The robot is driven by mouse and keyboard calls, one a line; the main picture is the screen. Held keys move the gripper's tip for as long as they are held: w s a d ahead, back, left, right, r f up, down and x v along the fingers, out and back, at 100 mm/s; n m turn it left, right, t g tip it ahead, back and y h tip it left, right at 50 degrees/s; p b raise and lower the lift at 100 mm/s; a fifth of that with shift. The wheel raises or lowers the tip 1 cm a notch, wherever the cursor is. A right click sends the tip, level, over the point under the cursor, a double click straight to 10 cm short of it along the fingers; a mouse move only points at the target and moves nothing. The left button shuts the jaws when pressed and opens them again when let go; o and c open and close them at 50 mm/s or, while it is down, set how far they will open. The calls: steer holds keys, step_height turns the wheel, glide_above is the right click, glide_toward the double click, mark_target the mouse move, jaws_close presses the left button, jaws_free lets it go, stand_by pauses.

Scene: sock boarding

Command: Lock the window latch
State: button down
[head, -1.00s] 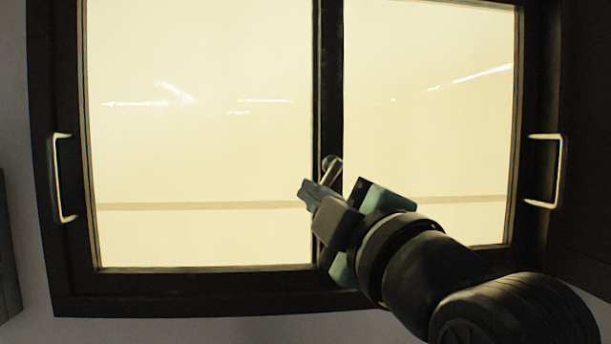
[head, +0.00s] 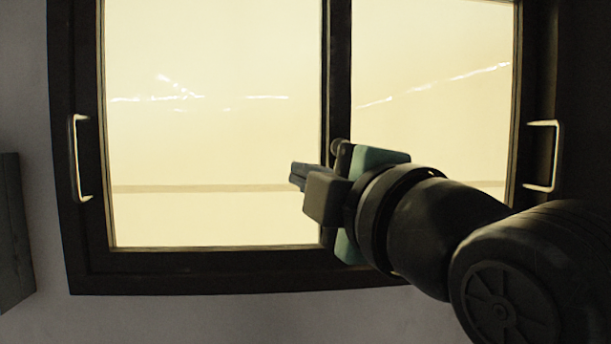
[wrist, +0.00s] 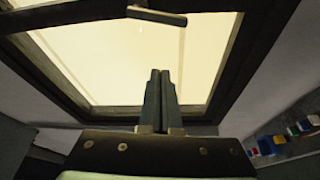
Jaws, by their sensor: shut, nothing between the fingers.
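The dark-framed window (head: 210,262) has two bright panes with a dark middle post (head: 337,60) between them. The latch (head: 338,147) shows in the head view on this post, just above my gripper. Only its rounded end is clear; its lower part is hidden behind my gripper. My gripper (head: 298,177) points left in front of the left pane, its fingers shut and empty. I cannot tell whether its body touches the latch. In the wrist view the closed fingers (wrist: 160,75) point up towards a pane, and a dark bar (wrist: 157,15) lies beyond them; I cannot tell which fitting it is.
A pull handle stands on each side of the window, left (head: 80,158) and right (head: 545,155). A dark box-like thing (head: 12,230) is at the left edge. Coloured items (wrist: 272,143) sit on a shelf at right in the wrist view. The wall below the window is bare.

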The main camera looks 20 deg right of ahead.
steer(key=s+d, duration=0.1)
steer(key=s, duration=0.5)
steer(key=shift+f+b, duration=0.35)
steer(key=shift+f, duration=0.05)
steer(key=shift+d, duration=0.15)
steer(key=s+a+r+m+t, duration=0.1)
steer(key=a+r+m+t, duration=0.1)
steer(key=a+m+t, duration=0.2)
steer(key=s+a+r+m+t+h, duration=0.1)
steer(key=a+m+t, duration=0.3)
steer(key=a+m, duration=0.7)
steer(key=shift+s+a+r+m+t, duration=0.3)
steer(key=shift+s+r+m+t, duration=0.1)
steer(key=shift+s+r+m, duration=0.45)
steer(key=shift+d+f, duration=0.1)
steer(key=shift+d, duration=0.05)
